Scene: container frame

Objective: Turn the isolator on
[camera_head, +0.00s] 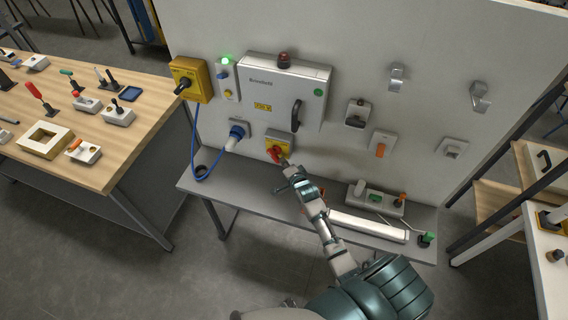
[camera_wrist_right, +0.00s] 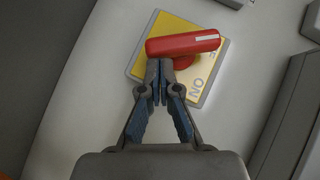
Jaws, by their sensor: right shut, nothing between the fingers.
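The isolator (camera_head: 285,143) is a yellow plate with a red rotary handle on the white wall panel, below the grey cabinet. In the right wrist view its yellow plate (camera_wrist_right: 206,87) fills the upper middle, with "ON" lettering at its lower right. The red handle (camera_wrist_right: 183,43) lies nearly crosswise there, its right end slightly higher. My right gripper (camera_head: 284,160) is shut and empty, its tips at the handle. In the wrist view the closed fingertips (camera_wrist_right: 159,70) sit just below the left half of the handle; whether they touch it is unclear. My left gripper is not in view.
The grey cabinet (camera_head: 262,84) with a black handle sits above the isolator. A blue plug (camera_head: 238,131) with cable is left of it, and a yellow switch box (camera_head: 191,80) further left. A narrow grey shelf (camera_head: 230,190) runs below. Hooks and small switches are right.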

